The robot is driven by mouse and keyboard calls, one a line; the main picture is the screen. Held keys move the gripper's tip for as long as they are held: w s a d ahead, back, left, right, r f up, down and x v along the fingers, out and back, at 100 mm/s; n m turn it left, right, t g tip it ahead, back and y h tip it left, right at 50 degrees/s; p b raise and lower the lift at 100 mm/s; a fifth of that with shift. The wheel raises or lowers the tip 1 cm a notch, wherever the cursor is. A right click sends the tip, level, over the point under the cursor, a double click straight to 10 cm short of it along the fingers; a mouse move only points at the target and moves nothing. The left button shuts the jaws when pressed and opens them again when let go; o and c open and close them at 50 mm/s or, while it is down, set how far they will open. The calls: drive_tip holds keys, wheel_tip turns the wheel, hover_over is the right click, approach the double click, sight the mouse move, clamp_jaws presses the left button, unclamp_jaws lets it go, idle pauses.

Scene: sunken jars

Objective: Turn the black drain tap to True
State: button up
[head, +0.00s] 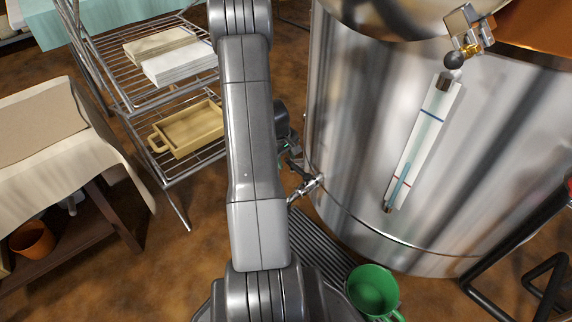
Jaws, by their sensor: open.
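The drain tap (312,183) sticks out from the lower left wall of a large steel tank (345,120). Its metal spout reaches left and down, and a dark part, probably the black handle, shows just above it. My gripper (297,160) is beside the tank, just above and left of the tap. My arm hides much of the gripper, and its fingertips are small in view. It appears open and holds nothing that I can see. I cannot tell whether a finger touches the tap handle.
A green bucket (372,290) stands beside a floor grate (318,255). A wire rack (140,100) holds a yellow tray (188,130). Black tubing (520,245) is at right.

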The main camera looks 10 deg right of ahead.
drive_tip(key=shift+w+d+f, duration=0.15)
drive_tip(key=shift+d+f, duration=0.05)
drive_tip(key=shift+f, duration=0.7)
drive_tip(key=shift+c, duration=0.2)
clamp_jaws()
drive_tip(key=shift+r+n+p, duration=0.1)
drive_tip(key=shift+n+p, duration=0.3)
drive_tip(key=shift+p, duration=0.05)
